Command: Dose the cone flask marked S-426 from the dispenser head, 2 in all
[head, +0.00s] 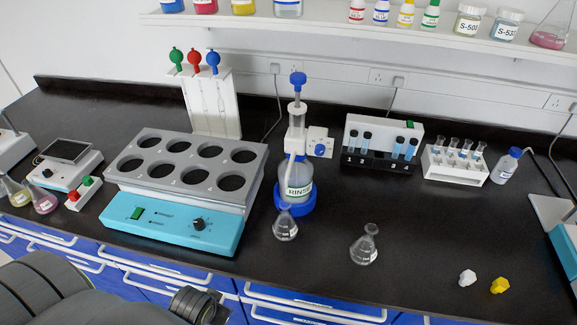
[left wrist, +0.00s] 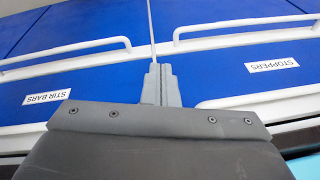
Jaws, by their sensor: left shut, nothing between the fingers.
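The dispenser bottle (head: 299,188), labelled RINSE in part, stands in a blue base with its blue-topped dispenser head (head: 297,112) above. A clear cone flask (head: 285,229) stands at its front, under or close to the spout. A second clear cone flask (head: 364,249) stands apart to the right. Both carry small labels too small to read, so I cannot tell which is S-426. My left gripper (left wrist: 160,80) is shut and empty in the left wrist view, in front of the blue drawers. My right gripper is not in view.
A turquoise-fronted block with several round wells (head: 170,222) stands left of the dispenser. A white stopper (head: 467,278) and a yellow stopper (head: 500,285) lie at front right. Drawers marked STIR BARS (left wrist: 46,97) and STOPPERS (left wrist: 271,65) are below. Bench around the right flask is clear.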

